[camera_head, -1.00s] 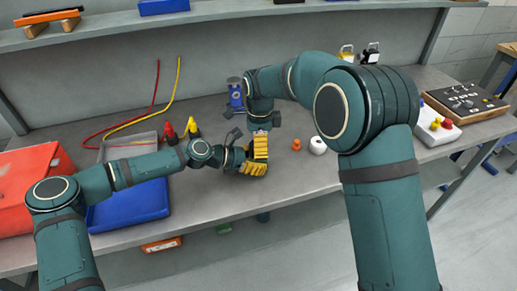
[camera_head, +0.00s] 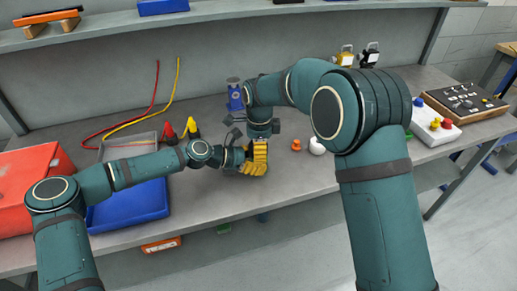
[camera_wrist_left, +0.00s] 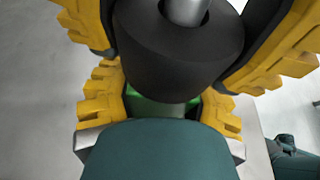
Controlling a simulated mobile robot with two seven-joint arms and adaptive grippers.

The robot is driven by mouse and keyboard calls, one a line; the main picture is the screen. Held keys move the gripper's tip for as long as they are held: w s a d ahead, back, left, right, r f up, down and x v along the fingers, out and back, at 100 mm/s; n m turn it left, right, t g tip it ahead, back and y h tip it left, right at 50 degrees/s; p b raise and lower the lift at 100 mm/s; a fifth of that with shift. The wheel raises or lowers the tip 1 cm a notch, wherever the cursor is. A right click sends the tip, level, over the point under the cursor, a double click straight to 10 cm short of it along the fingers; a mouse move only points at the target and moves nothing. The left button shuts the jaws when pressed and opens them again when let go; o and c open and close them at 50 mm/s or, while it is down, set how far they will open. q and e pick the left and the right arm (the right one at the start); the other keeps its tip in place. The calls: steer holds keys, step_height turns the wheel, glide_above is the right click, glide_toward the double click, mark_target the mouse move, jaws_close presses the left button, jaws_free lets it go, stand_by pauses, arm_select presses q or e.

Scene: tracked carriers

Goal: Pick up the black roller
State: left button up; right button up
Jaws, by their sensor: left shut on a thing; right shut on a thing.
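The black roller (camera_wrist_left: 180,55), a thick dark cylinder with a grey shaft, fills the top middle of the left wrist view. It is hidden among the fingers in the head view. My left gripper (camera_head: 251,167) reaches in from the left, above the bench. My right gripper (camera_head: 260,148) points down from above and meets it there. Both show yellow finger pads, which overlap. In the left wrist view, upper yellow fingers press the roller from both sides and a lower pair sits at its underside. A green part (camera_wrist_left: 155,107) shows behind the lower fingers.
On the grey bench are a red box (camera_head: 30,185), blue tray (camera_head: 130,205), blue object (camera_head: 235,97), orange piece (camera_head: 296,145) and white round object (camera_head: 317,146). A white button box (camera_head: 432,122) and dark panel (camera_head: 465,101) stand at right. The bench front is clear.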

step_height(320, 180, up, 10)
steer(key=shift+r, duration=0.1)
stand_by(0.4)
arm_select(q)
steer(key=o, duration=1.4)
steer(key=shift+c, duration=0.2)
steer(key=v, duration=1.2)
steer(key=shift+s, duration=0.1)
steer(key=shift+s, duration=0.1)
arm_select(e)
steer(key=shift+s, duration=0.1)
